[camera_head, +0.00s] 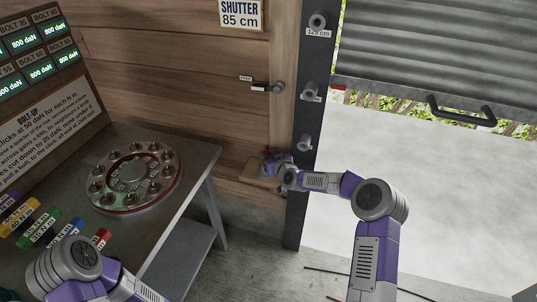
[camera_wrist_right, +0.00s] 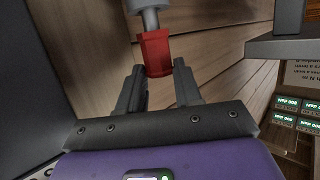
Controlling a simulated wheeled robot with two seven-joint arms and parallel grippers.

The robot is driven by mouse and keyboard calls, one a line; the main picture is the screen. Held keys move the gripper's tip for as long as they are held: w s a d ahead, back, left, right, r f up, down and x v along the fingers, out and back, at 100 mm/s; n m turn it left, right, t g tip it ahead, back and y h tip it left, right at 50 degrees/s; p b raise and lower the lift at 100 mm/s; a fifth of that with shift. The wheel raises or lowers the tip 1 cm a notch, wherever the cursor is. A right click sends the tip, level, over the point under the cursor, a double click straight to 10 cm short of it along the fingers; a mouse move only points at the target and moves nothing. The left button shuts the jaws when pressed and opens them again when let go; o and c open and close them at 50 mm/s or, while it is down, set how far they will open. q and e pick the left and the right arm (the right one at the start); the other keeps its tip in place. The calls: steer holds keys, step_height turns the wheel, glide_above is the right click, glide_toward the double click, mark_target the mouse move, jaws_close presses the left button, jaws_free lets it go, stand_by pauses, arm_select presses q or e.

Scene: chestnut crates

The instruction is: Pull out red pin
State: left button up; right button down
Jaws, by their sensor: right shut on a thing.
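My right gripper (camera_wrist_right: 158,82) is shut on the red part, with one dark finger on each side. In the head view my right gripper (camera_head: 272,163) is small, by the wooden wall left of the dark post, and it mostly hides the pin. My left arm enters at the lower left of the head view; its gripper is out of frame.
A dark post (camera_head: 309,120) with grey pegs stands beside the opening. The grey shutter (camera_head: 430,55) with its dark handle hangs partly raised at the right. A bench (camera_head: 195,160) with a round bolted flange (camera_head: 133,202) and coloured labelled pieces stands at the left.

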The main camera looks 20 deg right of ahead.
steer(key=shift+f, duration=0.8)
steer(key=c, duration=0.7)
jaws_free()
steer(key=shift+f, duration=0.1)
steer(key=p+v, duration=0.2)
steer(key=v, duration=0.5)
steer(key=shift+s, duration=0.25)
